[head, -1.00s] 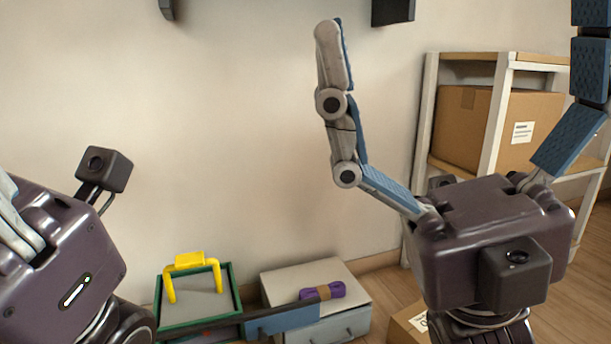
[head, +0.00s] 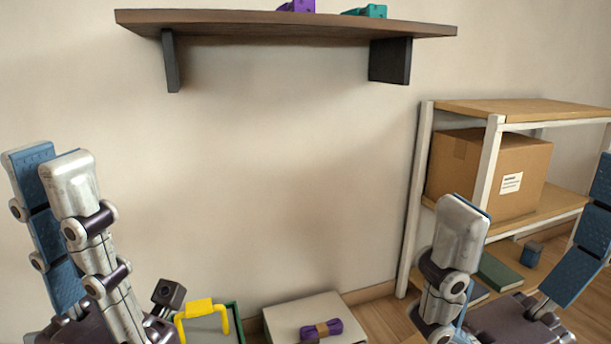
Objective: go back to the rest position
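My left gripper (head: 52,158) points up at the left edge of the head view. Its far finger shows its blue pad and its near finger shows its grey back. The fingers stand apart with nothing seen between them. My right gripper (head: 530,190) points up at the lower right, its fingers spread wide and empty. A purple cord bundle (head: 322,330) with a brown band lies on the light cabinet (head: 290,315) at the bottom, apart from both grippers.
A dark wall shelf (head: 290,28) holds a purple item (head: 297,6) and a teal item (head: 366,11). A white rack (head: 490,165) at right holds a cardboard box (head: 510,170). A yellow handle (head: 200,310) shows beside my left gripper. The wall between the grippers is clear.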

